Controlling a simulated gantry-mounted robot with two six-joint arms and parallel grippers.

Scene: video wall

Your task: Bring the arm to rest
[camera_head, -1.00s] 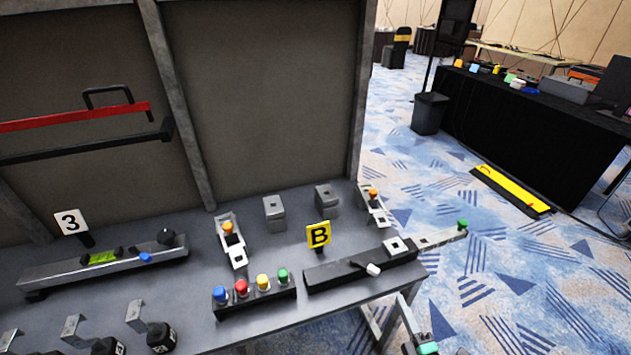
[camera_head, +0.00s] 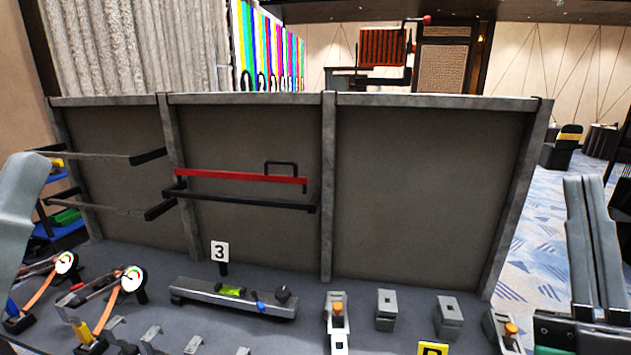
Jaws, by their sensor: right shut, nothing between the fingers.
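My right gripper (camera_head: 586,182) stands large at the right edge in the head view. Its two long grey fingers point up and lie side by side, shut with nothing between them. Its dark base with a green part is cut off by the bottom edge. The gripper is right of the workbench's back panel (camera_head: 425,190), with carpet showing behind it. A grey rounded piece at the left edge looks like part of my left arm; no left fingers show.
The workbench (camera_head: 260,330) holds a bar with a green level (camera_head: 230,291), a number 3 sign (camera_head: 220,251), grey blocks (camera_head: 386,310), an orange-knobbed latch (camera_head: 337,309) and two gauges (camera_head: 132,279). A red-and-black rail (camera_head: 240,177) is on the panel. Open carpet lies at the right.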

